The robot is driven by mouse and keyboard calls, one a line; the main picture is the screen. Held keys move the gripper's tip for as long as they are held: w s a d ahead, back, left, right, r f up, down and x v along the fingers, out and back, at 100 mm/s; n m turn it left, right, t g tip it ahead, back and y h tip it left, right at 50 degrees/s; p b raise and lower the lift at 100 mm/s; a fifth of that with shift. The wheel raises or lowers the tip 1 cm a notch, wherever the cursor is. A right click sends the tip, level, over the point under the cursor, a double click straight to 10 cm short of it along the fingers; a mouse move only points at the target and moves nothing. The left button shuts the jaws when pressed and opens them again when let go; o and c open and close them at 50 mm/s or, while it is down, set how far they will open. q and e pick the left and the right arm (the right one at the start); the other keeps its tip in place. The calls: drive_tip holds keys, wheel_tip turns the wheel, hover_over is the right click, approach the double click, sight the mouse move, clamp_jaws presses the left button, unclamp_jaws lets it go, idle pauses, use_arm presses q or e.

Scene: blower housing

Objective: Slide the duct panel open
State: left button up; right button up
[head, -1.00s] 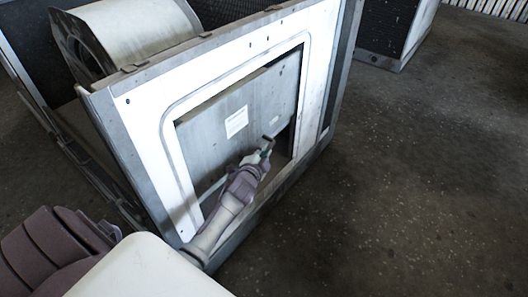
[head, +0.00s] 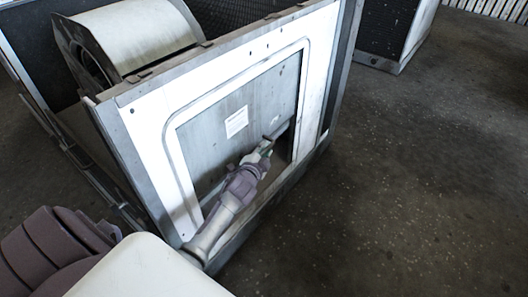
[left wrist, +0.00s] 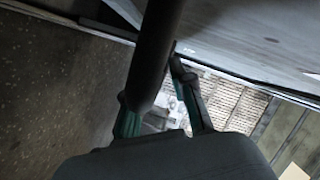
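The duct panel (head: 215,140) is a grey sheet with a small white label, set in the white-framed side of the blower housing (head: 140,128). A dark gap shows at the panel's lower right. A grey bar-like handle (head: 279,129) stands near that corner. My left gripper (head: 266,147) is at the handle's lower end. In the left wrist view, a thick dark bar (left wrist: 157,50) runs up from my left gripper (left wrist: 162,65). The right finger leans in with its tip against the bar, and the bar hides the other fingertip. My right gripper is not in view.
The blower drum (head: 135,35) sits inside the housing behind the panel. Another dark unit (head: 385,35) stands at the back right. The speckled floor (head: 420,180) to the right is clear.

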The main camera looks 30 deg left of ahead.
use_arm(q)
drive_tip(key=shift+o, duration=0.9)
drive_tip(key=shift+r, duration=0.1)
drive_tip(key=shift+s+f, duration=0.15)
drive_tip(key=shift+f, duration=0.05)
drive_tip(key=v, duration=1.1)
drive_tip(key=shift+s+r, duration=0.2)
drive_tip(key=shift+s, duration=0.1)
drive_tip(key=shift+d, duration=0.15)
